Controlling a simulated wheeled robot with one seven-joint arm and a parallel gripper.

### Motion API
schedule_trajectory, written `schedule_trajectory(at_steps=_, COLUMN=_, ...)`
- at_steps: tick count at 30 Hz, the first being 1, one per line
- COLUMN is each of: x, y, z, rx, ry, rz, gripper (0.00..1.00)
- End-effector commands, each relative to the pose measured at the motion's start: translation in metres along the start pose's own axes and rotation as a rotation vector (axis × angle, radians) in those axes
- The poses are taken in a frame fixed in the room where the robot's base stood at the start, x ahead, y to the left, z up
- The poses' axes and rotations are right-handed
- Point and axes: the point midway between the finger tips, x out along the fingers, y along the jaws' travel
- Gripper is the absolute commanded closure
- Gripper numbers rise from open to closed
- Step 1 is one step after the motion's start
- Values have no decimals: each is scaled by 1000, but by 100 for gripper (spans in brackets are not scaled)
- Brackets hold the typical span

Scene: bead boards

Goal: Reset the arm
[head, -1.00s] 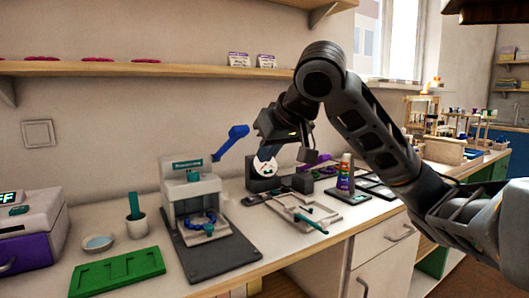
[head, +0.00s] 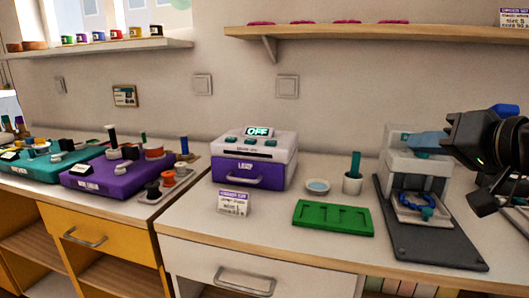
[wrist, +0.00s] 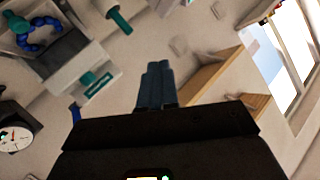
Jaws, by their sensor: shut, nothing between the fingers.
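My gripper (head: 415,141) is at the right of the head view, with its blue-grey fingers pointing left. They overlap the front of a white press-like machine (head: 405,168) in the picture; I cannot tell whether they touch. In the wrist view my gripper (wrist: 157,68) has its two fingers together, with nothing between them. Blue beads (head: 418,207) lie on the machine's plate, and they also show at the upper left of the wrist view (wrist: 38,42). My wrist hides part of the machine's right side.
Teal and purple bead boards (head: 115,178) are at left. A shelf (head: 390,34) runs above.

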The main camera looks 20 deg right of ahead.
Motion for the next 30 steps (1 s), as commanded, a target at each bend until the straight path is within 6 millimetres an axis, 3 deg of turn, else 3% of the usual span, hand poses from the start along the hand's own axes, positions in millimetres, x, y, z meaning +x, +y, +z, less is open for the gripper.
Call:
schedule_trajectory(at_steps=6, x=23, y=-26, z=43, rx=123, ry=107, rz=-129, gripper=100)
schedule_trajectory(at_steps=16, x=31, y=-37, z=130, rx=247, ry=220, rz=-150, gripper=100)
schedule_trajectory(at_steps=23, x=13, y=-32, z=208, rx=257, ry=247, rz=-80, gripper=100)
schedule_trajectory(at_steps=30, x=-30, y=-21, z=289, rx=175, ry=227, rz=17, gripper=100)
